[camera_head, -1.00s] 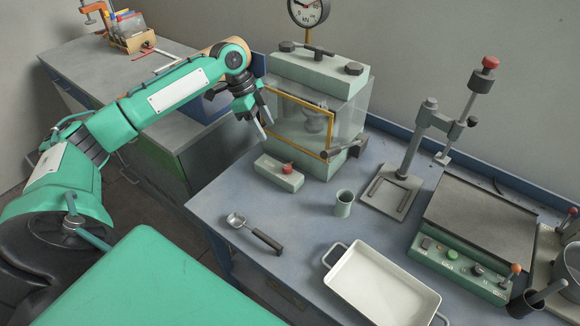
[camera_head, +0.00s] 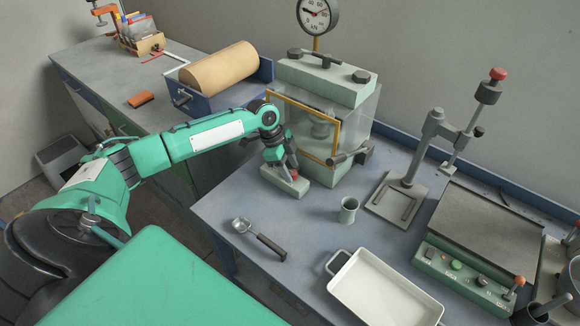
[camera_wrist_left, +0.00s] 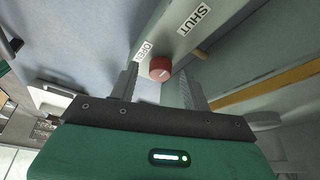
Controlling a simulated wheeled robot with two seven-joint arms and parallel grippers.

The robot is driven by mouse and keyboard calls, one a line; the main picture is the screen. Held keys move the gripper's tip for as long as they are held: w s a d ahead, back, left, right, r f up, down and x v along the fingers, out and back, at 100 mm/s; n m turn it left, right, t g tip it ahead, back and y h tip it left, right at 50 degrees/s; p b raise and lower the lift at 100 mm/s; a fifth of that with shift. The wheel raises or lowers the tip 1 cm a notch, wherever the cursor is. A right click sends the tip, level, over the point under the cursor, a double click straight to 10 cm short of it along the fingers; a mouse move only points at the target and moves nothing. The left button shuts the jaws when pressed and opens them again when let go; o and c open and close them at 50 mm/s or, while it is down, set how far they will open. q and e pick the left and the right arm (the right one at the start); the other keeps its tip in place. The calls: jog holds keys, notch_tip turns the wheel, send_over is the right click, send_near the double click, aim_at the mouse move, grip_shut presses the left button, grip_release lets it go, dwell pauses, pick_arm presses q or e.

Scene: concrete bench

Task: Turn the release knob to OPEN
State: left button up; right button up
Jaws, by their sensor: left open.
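The release knob is red and round, and in the left wrist view the knob (camera_wrist_left: 160,69) sits on a grey-green block between labels reading OPEN (camera_wrist_left: 143,50) and SHUT (camera_wrist_left: 195,18). My left gripper (camera_wrist_left: 160,88) is open, with one finger on each side of the knob in that view. I cannot tell whether the fingers touch it. In the head view my left gripper (camera_head: 283,162) is over the small block (camera_head: 288,184) in front of the press, and it mostly hides the knob. The knob's setting is not clear to me. My right gripper is out of view.
The press (camera_head: 325,90) with its yellow-framed guard (camera_head: 334,140) stands right behind the block. A green cup (camera_head: 348,210), a scoop (camera_head: 258,238) and a white tray (camera_head: 385,293) lie nearer. A lever stand (camera_head: 410,160) is to the right.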

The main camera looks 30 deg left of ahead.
pick_arm(q)
jog(key=shift+f, duration=0.25)
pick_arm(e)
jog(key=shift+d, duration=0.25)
